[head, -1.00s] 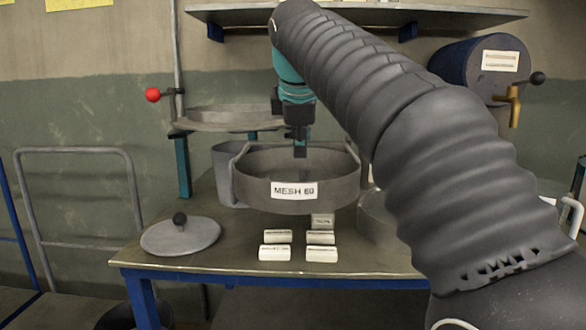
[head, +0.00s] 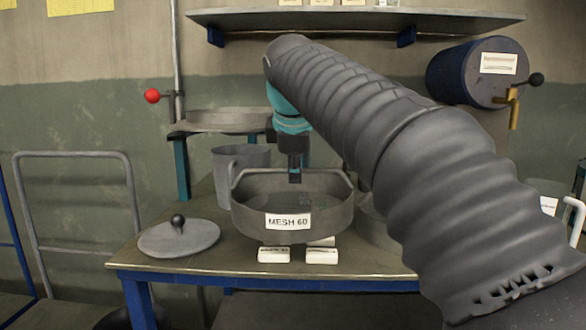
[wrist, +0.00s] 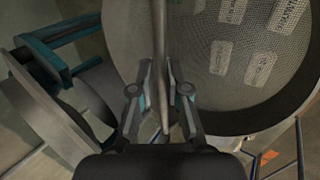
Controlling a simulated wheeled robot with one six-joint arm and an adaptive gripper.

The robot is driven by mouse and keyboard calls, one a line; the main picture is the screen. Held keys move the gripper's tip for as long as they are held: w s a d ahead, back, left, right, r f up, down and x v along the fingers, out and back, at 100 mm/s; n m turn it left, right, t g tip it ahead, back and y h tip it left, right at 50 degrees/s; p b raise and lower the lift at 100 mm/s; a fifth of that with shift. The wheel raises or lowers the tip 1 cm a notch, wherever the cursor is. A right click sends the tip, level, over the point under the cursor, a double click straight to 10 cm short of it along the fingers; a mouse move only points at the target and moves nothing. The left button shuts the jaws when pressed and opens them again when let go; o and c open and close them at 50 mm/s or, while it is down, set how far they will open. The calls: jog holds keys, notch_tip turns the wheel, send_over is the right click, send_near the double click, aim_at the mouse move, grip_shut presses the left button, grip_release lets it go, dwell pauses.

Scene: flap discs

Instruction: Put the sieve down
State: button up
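The sieve (head: 325,215) is a round grey pan with a "MESH 60" label and a raised bar handle. It is roughly level over white blocks (head: 274,255) on the blue-legged table (head: 210,262); I cannot tell whether it touches them. My gripper (head: 295,178) is shut on the handle bar. In the wrist view, the fingers (wrist: 160,88) sit either side of the bar, and several pale blocks (wrist: 220,57) show through the sieve's mesh. The sieve hides the rear blocks in the head view.
A grey lid (head: 178,239) with a black knob lies left on the table. A grey jug (head: 226,175) stands behind the sieve, and a round pan (head: 375,222) sits right, partly behind my arm.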

jog(key=shift+o, duration=1)
jog(key=shift+r, duration=0.3)
jog(key=p+v, duration=0.2)
jog(key=v, duration=1)
